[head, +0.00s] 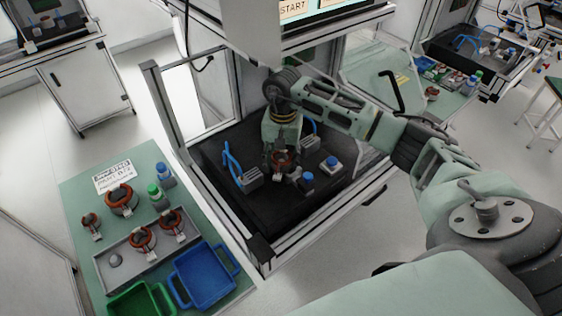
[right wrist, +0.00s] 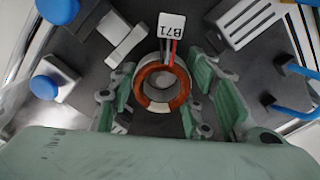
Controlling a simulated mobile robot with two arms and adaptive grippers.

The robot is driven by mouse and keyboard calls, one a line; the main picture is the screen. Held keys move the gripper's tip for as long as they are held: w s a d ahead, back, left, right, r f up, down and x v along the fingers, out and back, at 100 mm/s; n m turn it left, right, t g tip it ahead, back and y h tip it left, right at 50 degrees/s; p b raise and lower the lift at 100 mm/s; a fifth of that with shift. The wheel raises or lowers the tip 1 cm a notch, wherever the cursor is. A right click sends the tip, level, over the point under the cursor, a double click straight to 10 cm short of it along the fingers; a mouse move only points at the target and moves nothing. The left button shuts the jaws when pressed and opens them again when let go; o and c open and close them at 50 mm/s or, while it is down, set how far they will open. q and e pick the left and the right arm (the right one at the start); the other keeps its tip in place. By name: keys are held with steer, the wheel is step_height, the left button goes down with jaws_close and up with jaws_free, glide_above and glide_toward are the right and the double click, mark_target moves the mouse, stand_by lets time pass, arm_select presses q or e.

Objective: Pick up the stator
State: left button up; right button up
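A stator (head: 283,160) with a copper-coloured winding ring stands on the black floor of the test station. In the right wrist view the same stator (right wrist: 148,101) is seen end-on, with a white tag marked B71 and red and dark leads at its top. My right gripper (head: 279,157) reaches down over it from above. In the right wrist view its green-padded fingers (right wrist: 160,95) are apart, one on each side of the stator, with narrow gaps visible. My left gripper is out of view.
Blue-knobbed fixtures (head: 308,181) and blue-cabled connector blocks (head: 250,178) flank the stator closely. The station's metal frame (head: 165,113) surrounds it. On the left, a green table (head: 75,185) bears more stators, a grey tray (head: 103,243), a blue bin (head: 205,272) and a green bin (head: 140,299).

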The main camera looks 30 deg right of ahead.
steer(key=c, duration=0.7)
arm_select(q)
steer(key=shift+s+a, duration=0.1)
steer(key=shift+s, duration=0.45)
arm_select(e)
steer(key=shift+o, duration=0.2)
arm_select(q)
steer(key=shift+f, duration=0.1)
